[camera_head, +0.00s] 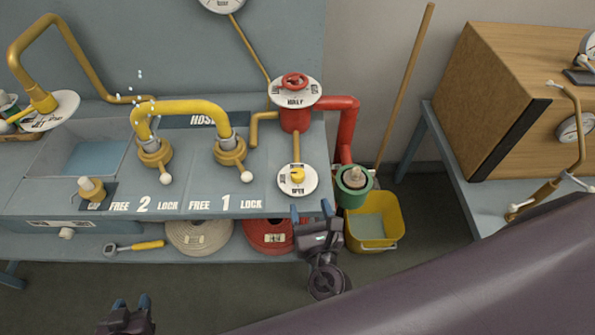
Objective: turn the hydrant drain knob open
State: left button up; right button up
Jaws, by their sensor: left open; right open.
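The drain knob (297,174) is a small yellow knob on a round white dial plate (304,188) at the right end of the blue-grey bench. The plate bears the word OPEN at its lower edge. The red hydrant (295,119) with a red handwheel (295,81) stands behind it. My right gripper (312,211) is open and empty, its blue fingertips just in front of and below the plate, apart from the knob. My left gripper (131,302) is open and empty at the lower left, far from the knob, only partly in frame.
A yellow hose bend (188,106) joins two valves marked 2 and 1 on the bench. A green-ringed outlet (354,181) on the red pipe sits right of the dial, above a yellow bucket (376,222). Coiled hoses (199,237) lie on the lower shelf.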

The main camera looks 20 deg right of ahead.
aim_at(299, 179)
jog(key=w, duration=0.3)
jog(key=w+p, duration=0.1)
jog(key=w, duration=0.6)
jog(key=shift+w+d, duration=0.3)
jog(key=shift+w, duration=0.1)
jog(key=shift+n+y, duration=0.3)
jog(key=c, duration=0.9)
